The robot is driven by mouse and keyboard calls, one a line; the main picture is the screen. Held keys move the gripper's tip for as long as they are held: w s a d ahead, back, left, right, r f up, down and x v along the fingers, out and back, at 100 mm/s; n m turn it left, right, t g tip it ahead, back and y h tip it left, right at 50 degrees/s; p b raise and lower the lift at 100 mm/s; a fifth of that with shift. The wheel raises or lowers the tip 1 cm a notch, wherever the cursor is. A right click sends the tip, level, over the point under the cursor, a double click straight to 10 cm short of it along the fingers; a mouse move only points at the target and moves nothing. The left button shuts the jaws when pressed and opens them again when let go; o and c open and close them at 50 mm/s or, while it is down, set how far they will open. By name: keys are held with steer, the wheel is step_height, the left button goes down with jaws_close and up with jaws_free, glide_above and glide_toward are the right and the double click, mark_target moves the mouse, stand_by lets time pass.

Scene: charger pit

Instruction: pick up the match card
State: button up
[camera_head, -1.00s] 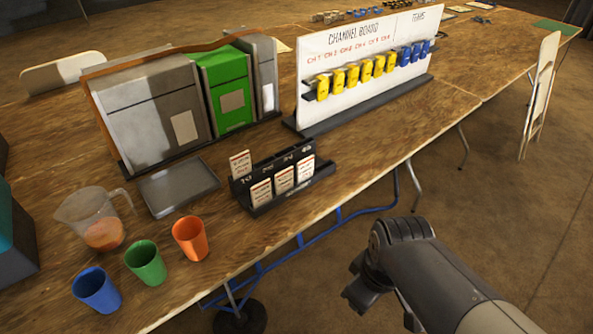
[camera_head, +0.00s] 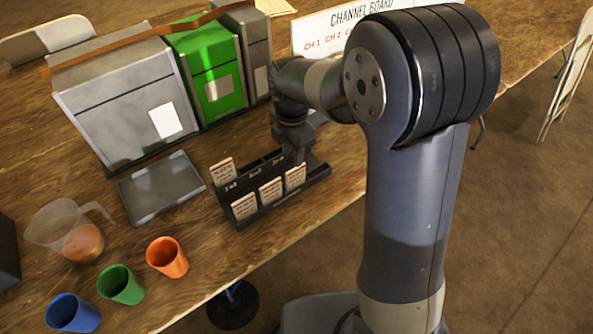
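A black card rack (camera_head: 288,201) stands near the table's front edge. It holds several white cards with red and dark print: a left front card (camera_head: 244,207), a middle front card (camera_head: 270,192), a right front card (camera_head: 295,177) and a back-row card (camera_head: 223,172) at the left. The print is too small to tell which is the match card. My gripper (camera_head: 299,153) points down at the rack's right part, close above or behind the right front card. Its fingertips are small and partly hidden, so I cannot tell its opening or any contact.
A grey tray (camera_head: 160,187) lies left of the rack. Orange (camera_head: 167,258), green (camera_head: 121,286) and blue (camera_head: 73,313) cups and a clear jug (camera_head: 65,232) stand at lower left. Grey and green boxes (camera_head: 209,80) stand behind. My arm hides most of the channel board (camera_head: 318,36).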

mark_target(296, 172)
step_height(296, 172, down, 4)
steer(key=shift+r, duration=0.1)
steer(key=shift+w+d+f, duration=0.1)
steer(key=shift+d+f, duration=0.1)
steer(key=shift+f, duration=1.2)
steer(key=shift+w+d+f, duration=0.1)
steer(key=shift+d+f, duration=0.05)
steer(key=shift+f, duration=1.25)
jaws_close()
